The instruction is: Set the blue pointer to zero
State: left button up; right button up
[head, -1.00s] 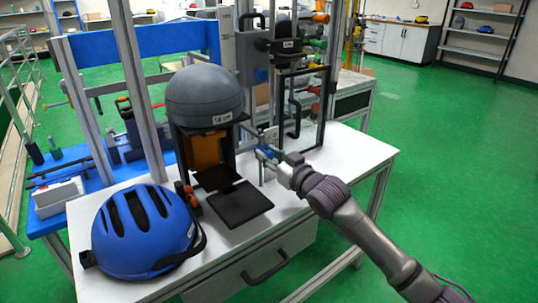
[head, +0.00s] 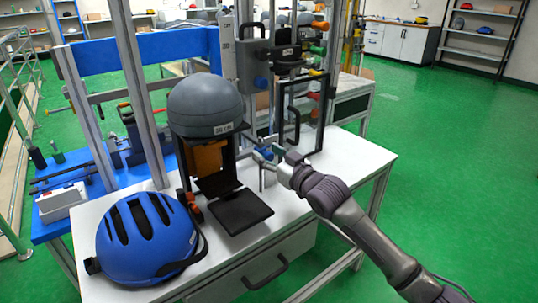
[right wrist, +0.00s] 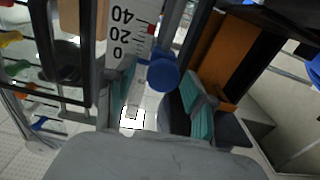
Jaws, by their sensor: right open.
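My right gripper (head: 264,158) is at the tower, just right of the black stand that carries the grey dome. It is open. Its two teal-padded fingers show in the right wrist view (right wrist: 158,108). A round blue knob (right wrist: 163,72), which looks like the blue pointer, shows between and beyond the fingers, beside a white scale (right wrist: 125,35) marked 0, 20 and 40 with a red mark. I cannot tell whether a finger touches the knob. In the head view, a small blue part (head: 265,153) shows at the fingertips, partly hidden by them. My left gripper is out of view.
The grey dome (head: 205,105) sits on the black stand left of my gripper. A blue helmet (head: 147,237) lies on the white table (head: 225,250). A black-framed door (head: 303,115) stands close to the right. The table's right end is clear.

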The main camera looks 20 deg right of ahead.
jog(key=v, duration=1.2)
